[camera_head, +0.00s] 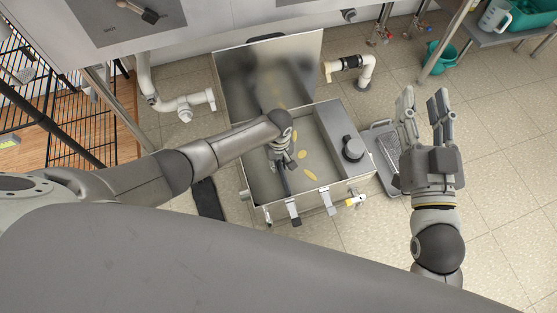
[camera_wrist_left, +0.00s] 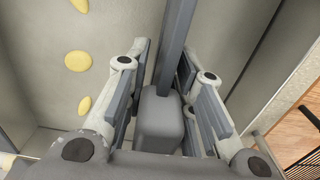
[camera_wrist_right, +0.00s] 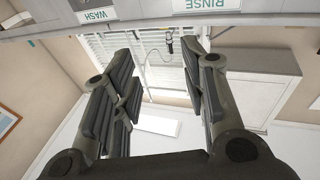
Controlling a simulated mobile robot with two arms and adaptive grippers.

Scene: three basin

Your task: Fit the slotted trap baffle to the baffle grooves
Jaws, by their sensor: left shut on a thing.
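The open metal trap box (camera_head: 247,174) stands on the floor, its lid raised behind it. My left gripper (camera_head: 283,172) is inside the box, pointing down. In the left wrist view its fingers (camera_wrist_left: 160,75) are closed around a narrow dark grey bar (camera_wrist_left: 178,35), which appears to be the baffle seen edge-on. Its slots and lower part are hidden, and I cannot tell whether it sits in the grooves. The grooves cannot be made out. My right gripper (camera_head: 422,103) is open and empty, right of the box; its spread fingers also show in the right wrist view (camera_wrist_right: 165,90).
Several yellow pieces (camera_head: 309,175) lie in the box. A black round cap (camera_head: 352,148) is at its right side. Latches (camera_head: 293,212) line its front edge. A grey tray (camera_head: 383,137) lies to the right. White pipes (camera_head: 185,106) stand behind.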

